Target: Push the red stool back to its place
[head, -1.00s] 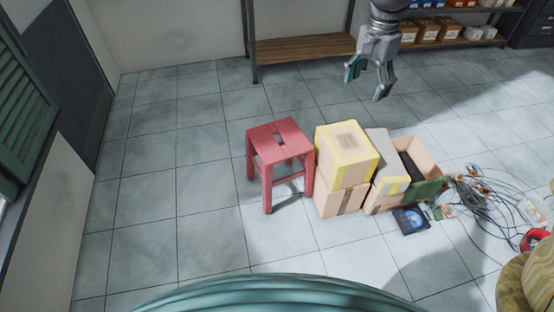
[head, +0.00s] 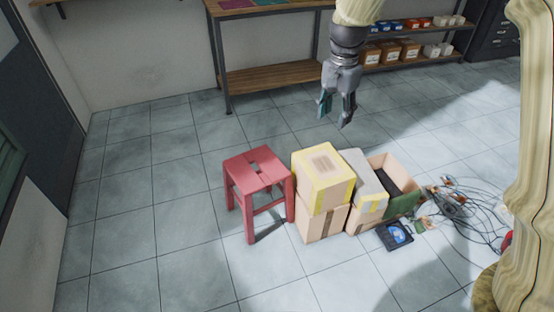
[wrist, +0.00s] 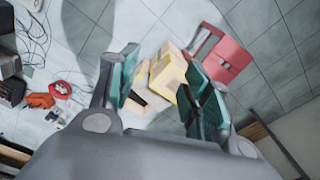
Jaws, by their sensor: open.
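The red stool (head: 258,171) stands upright on the tiled floor, just left of the stacked cardboard boxes, with a slot in its seat. In the wrist view the red stool (wrist: 224,57) shows beyond the right finger, partly hidden behind boxes and finger. My gripper (head: 336,112) hangs pointing down, behind and to the right of the stool, apart from it. Its two fingers (wrist: 155,88) are spread and nothing is between them.
Yellow-taped boxes (head: 323,178) stand close to the stool's right side, with an open carton (head: 392,172) beyond. Cables (head: 460,205) and a blue-labelled device (head: 395,236) lie on the floor at right. A shelf bench (head: 270,78) stands behind. Floor left of the stool is clear.

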